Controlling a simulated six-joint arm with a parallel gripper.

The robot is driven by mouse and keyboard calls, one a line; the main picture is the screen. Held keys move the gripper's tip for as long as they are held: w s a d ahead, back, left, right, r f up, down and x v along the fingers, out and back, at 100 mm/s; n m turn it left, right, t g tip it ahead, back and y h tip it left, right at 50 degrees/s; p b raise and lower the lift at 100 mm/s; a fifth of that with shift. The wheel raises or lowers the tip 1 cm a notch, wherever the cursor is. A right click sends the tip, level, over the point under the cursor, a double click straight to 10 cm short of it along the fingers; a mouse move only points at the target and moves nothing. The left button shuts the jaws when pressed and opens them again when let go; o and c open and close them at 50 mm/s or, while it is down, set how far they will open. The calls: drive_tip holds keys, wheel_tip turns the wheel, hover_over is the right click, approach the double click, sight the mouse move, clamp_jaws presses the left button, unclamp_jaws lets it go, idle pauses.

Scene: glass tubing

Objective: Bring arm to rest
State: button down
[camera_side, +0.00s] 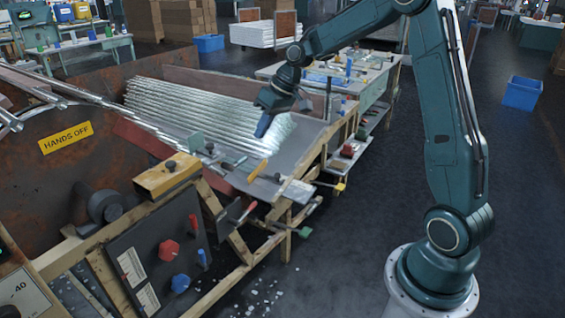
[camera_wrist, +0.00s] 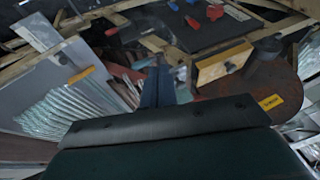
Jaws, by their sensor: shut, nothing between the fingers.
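My gripper (camera_side: 264,124) hangs at the end of my arm, above the right end of the glass tubes in the side view. It is shut and empty, with its blue fingers together and pointing down. The fingers also show in the wrist view (camera_wrist: 157,85), above the workbench. The glass tubes (camera_side: 190,112) lie in a stack on the sloped tray (camera_side: 300,140). The tubes show at the left of the wrist view (camera_wrist: 65,110). My gripper looks apart from the tubes, but the exact gap is hard to tell.
A machine with a yellow HANDS OFF sign (camera_side: 65,138) stands at the left, and a control panel (camera_side: 150,255) with red and blue knobs is in front. A workbench (camera_side: 365,75) with small items stands behind my gripper. The dark floor (camera_side: 350,220) before my base is open. A blue bin (camera_side: 522,93) stands at the right.

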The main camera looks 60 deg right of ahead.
drive_tip(key=s+a+r+h, duration=0.1)
drive_tip(key=s+a+r, duration=0.5)
drive_tip(key=s+r, duration=0.1)
drive_tip(key=s+a+h, duration=0.1)
drive_tip(key=s+a, duration=0.1)
drive_tip(key=s, duration=0.9)
drive_tip(key=s+a+r+t+h, duration=0.1)
drive_tip(key=s+a, duration=0.1)
drive_tip(key=s, duration=0.9)
drive_tip(key=shift+a+r, duration=0.15)
drive_tip(key=shift+a, duration=0.2)
